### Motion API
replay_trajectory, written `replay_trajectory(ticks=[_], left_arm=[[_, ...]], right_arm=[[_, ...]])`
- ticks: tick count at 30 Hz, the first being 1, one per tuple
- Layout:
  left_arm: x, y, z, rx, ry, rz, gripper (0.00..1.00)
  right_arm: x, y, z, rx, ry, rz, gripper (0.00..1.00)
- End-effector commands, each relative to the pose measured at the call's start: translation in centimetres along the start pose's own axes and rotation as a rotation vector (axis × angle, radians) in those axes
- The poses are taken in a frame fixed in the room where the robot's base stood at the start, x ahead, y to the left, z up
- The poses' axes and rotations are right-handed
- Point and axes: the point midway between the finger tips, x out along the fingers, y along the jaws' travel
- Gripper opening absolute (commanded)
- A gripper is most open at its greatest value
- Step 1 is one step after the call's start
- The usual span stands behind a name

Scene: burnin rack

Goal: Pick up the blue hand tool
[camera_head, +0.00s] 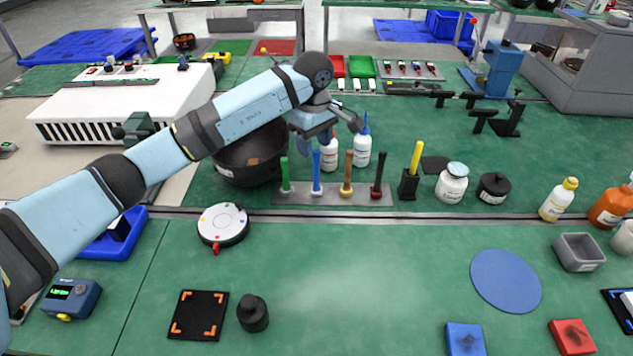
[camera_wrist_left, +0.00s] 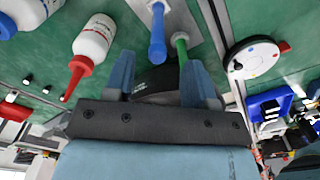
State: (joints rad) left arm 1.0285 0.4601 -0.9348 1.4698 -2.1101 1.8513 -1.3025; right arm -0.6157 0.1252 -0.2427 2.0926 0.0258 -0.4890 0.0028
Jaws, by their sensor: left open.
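The blue hand tool (camera_head: 317,172) stands upright, handle up, in a grey rack (camera_head: 333,199) between a green-handled tool (camera_head: 285,176) and a tan-handled tool (camera_head: 347,174). My left gripper (camera_head: 328,135) is open and empty, above and behind the rack's left half. In the left wrist view the gripper's two blue fingers (camera_wrist_left: 160,72) are spread. The blue tool (camera_wrist_left: 157,32) and green tool (camera_wrist_left: 180,46) appear ahead, across the gap between the fingers. Neither is gripped. My right gripper is not in view.
A dark-red-handled tool (camera_head: 377,176) shares the rack. White bottles (camera_head: 362,151) stand close behind it, and a black bowl (camera_head: 237,165) at left. A yellow-handled tool (camera_head: 416,160) stands in a black holder at right. The bench front centre is clear.

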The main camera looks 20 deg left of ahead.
Motion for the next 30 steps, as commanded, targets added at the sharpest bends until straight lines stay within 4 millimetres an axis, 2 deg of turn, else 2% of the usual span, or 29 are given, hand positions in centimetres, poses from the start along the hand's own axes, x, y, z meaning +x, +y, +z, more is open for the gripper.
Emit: replay_trajectory(ticks=[5,12,15,23,26,30], left_arm=[[1.2,0.0,0.1,-0.001,-0.001,-0.001,0.50],[4.7,0.3,0.5,-0.002,-0.004,-0.001,0.50],[5.6,0.3,0.4,-0.001,-0.002,0.000,0.50],[5.9,0.3,0.4,-0.001,-0.001,0.000,0.50],[5.9,0.3,0.4,-0.001,-0.001,0.000,0.32],[5.9,0.3,0.4,-0.001,-0.001,0.000,0.00]], right_arm=[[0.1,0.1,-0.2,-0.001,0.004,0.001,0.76],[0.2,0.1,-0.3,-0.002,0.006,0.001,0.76],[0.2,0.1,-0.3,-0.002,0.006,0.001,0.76],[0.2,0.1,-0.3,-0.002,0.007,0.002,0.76],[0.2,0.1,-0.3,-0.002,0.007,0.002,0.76],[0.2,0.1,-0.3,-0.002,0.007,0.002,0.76]])
